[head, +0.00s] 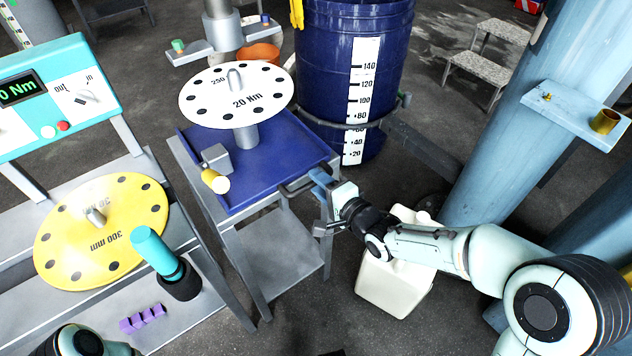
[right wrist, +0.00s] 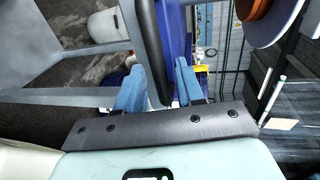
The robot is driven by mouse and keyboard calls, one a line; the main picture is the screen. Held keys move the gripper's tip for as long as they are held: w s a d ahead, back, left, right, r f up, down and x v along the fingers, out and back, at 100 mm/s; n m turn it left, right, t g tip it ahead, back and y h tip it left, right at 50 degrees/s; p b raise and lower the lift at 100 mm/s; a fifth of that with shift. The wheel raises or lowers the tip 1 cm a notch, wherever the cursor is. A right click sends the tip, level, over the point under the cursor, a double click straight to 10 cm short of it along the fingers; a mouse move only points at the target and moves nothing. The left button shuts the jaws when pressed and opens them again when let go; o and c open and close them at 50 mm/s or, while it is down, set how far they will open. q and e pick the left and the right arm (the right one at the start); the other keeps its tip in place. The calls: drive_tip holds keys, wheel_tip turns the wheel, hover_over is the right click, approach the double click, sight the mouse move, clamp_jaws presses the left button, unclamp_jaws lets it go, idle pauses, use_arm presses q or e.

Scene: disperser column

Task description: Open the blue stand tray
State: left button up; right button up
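The blue stand tray (head: 265,165) sits on top of a grey metal stand. Its dark handle (head: 298,186) sticks out from the right front edge. In the right wrist view the handle (right wrist: 152,45) runs down between my two blue fingers. My right gripper (head: 322,183) is at the handle; it also shows in the right wrist view (right wrist: 160,80). Its fingers are apart on either side of the handle, with narrow gaps. Whether either finger touches it is hard to tell. Of my left arm only a link shows at the bottom left; its gripper is out of view.
A blue barrel (head: 325,60) stands behind. A cream canister (head: 395,285) is below my right arm. A light-blue column (head: 545,120) rises at right.

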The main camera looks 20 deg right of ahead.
drive_tip(key=shift+x, duration=0.75)
clamp_jaws()
